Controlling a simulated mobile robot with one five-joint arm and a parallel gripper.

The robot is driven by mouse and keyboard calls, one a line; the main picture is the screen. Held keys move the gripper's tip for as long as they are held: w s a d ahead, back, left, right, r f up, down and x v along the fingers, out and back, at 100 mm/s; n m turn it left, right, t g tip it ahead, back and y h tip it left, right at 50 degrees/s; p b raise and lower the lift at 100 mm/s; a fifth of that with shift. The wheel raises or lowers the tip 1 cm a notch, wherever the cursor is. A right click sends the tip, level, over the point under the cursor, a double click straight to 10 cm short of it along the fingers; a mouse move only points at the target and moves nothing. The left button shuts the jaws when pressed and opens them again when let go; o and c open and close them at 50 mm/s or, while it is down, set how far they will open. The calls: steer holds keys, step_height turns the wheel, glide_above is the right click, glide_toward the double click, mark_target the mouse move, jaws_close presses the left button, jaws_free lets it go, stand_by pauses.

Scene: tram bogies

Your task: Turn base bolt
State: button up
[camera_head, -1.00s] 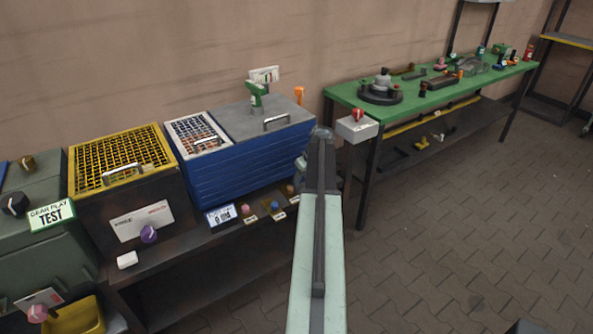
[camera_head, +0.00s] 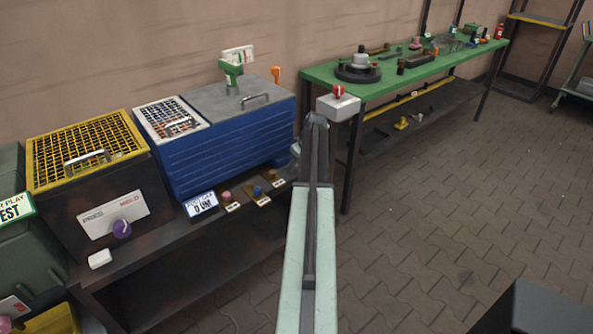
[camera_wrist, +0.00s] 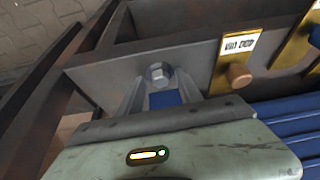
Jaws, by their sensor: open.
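A silvery hex-headed bolt (camera_wrist: 158,72) sits on the grey metal edge of the bench in the wrist view; I take it for the base bolt. My gripper (camera_wrist: 160,82) is open, with one grey finger on each side of the bolt head. I cannot tell whether the fingers touch it. A small patch of blue shows between the fingers below the bolt. In the head view my arm runs up the middle and hides the bolt and most of my gripper.
A brown knob (camera_wrist: 238,74) on a brass plate is close right of the bolt. A blue ribbed box (camera_head: 235,145) stands on the dark bench, beside a yellow-mesh box (camera_head: 85,150). A green table (camera_head: 420,72) with a red-knobbed switch box (camera_head: 338,104) stands beyond.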

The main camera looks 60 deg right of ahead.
jaws_close()
steer(key=shift+d, duration=0.2)
steer(key=shift+a, duration=0.15)
steer(key=m+h, duration=0.1)
steer(key=m, duration=0.2)
steer(key=shift+a, duration=0.15)
steer(key=m+g+h, duration=0.1)
steer(key=m, duration=0.3)
steer(key=shift+w, duration=0.1)
steer(key=shift+m+g+h, duration=0.5)
steer(key=shift+m+g, duration=0.1)
steer(key=shift+m, duration=0.7)
